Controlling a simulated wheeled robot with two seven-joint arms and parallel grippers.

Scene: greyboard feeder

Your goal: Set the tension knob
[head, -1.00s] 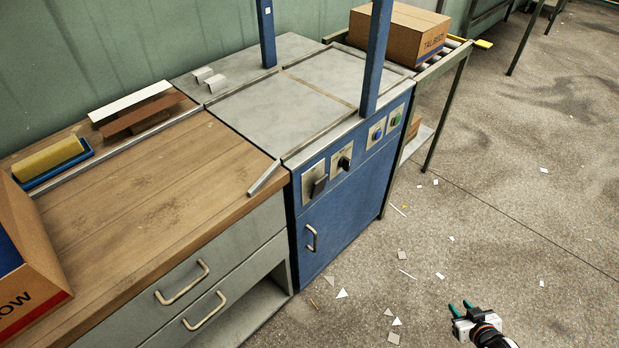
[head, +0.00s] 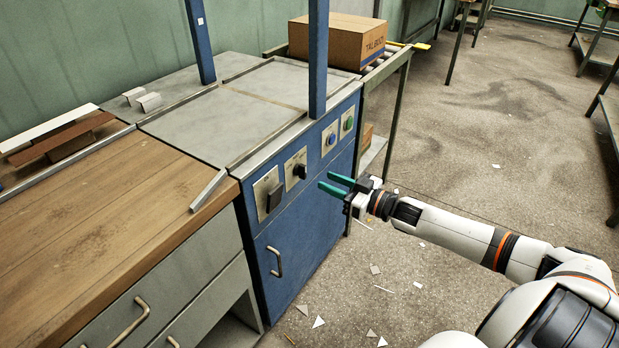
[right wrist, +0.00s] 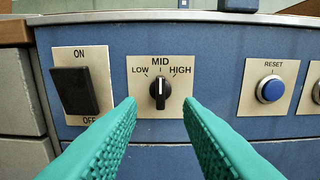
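The tension knob (right wrist: 160,92) is a black rotary knob on a beige plate marked LOW, MID and HIGH on the blue machine front. Its white pointer line points straight up at MID. It also shows in the head view (head: 299,171). My right gripper (right wrist: 163,105) has two green fingers, spread open and empty. In the right wrist view its fingertips lie to the left and right of the knob's lower part. In the head view the gripper (head: 326,182) is in front of the panel, and a gap to it seems to remain. My left gripper is not in view.
Left of the knob is a black ON/OFF rocker switch (right wrist: 75,91). To its right is a blue RESET button (right wrist: 271,89), then a green button (head: 348,123). A blue post (head: 318,60) rises above the panel. A carton (head: 337,41) stands on the roller stand behind.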

